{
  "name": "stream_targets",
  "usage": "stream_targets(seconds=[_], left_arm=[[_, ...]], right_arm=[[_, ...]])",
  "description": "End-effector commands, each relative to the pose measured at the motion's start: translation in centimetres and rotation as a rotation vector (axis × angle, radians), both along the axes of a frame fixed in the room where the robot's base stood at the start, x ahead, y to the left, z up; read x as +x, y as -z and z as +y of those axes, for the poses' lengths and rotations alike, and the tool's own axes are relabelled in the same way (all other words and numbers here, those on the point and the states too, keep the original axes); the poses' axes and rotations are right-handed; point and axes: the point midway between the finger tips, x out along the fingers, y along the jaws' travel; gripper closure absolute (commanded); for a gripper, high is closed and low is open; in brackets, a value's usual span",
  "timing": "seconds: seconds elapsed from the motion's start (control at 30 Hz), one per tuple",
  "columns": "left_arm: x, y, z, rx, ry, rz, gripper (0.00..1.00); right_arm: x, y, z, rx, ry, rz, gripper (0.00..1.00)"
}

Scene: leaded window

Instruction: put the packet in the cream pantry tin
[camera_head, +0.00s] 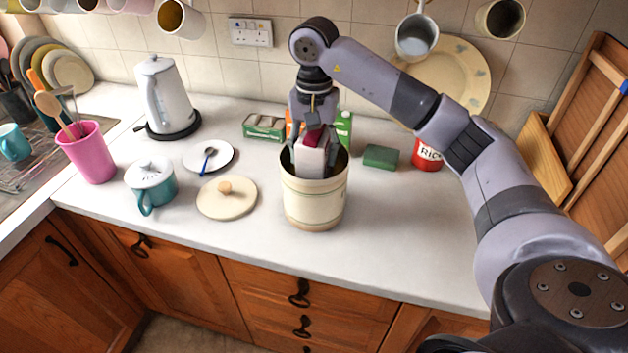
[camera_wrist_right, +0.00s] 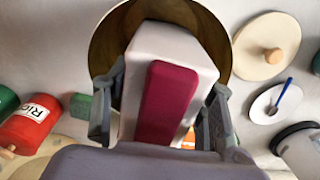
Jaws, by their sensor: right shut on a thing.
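The packet (camera_head: 311,158) is a white block with a dark red panel, which shows in the right wrist view (camera_wrist_right: 168,102). My right gripper (camera_head: 316,160) is shut on it, one finger on each side. The packet is at the mouth of the cream pantry tin (camera_head: 314,205), its lower part hidden behind the tin's front wall. The open tin stands upright on the worktop, and its dark inside shows around the packet in the right wrist view (camera_wrist_right: 107,45). I cannot tell whether the packet touches the tin's bottom. My left gripper is not in view.
A round cream lid with a knob (camera_head: 227,198) lies left of the tin. A teal lidded mug (camera_head: 150,185), a saucer with a spoon (camera_head: 208,157) and a kettle (camera_head: 165,95) stand further left. Behind and right are a green box (camera_head: 381,157) and a red tin (camera_head: 427,156). The front right worktop is clear.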

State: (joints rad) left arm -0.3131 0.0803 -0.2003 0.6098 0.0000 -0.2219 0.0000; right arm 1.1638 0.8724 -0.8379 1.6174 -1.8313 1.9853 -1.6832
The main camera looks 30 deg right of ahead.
Motion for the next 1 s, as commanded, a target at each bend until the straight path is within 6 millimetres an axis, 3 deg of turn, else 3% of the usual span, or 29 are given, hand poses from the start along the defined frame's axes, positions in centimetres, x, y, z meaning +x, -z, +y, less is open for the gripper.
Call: stream_targets(seconds=[0.13, 0.3, 0.63, 1.0], left_arm=[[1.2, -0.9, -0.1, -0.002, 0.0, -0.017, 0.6], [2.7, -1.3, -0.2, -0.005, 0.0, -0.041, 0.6], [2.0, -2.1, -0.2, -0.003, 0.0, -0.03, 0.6], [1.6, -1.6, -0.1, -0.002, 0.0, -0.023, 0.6]], right_arm=[[-0.1, 2.8, 0.0, 0.001, 0.0, 0.001, 1.0], [0.1, 4.3, 0.0, 0.002, 0.0, -0.004, 1.0], [0.0, 7.8, 0.0, 0.001, 0.001, 0.0, 1.0], [0.1, 8.6, 0.0, 0.001, 0.0, -0.004, 1.0]])
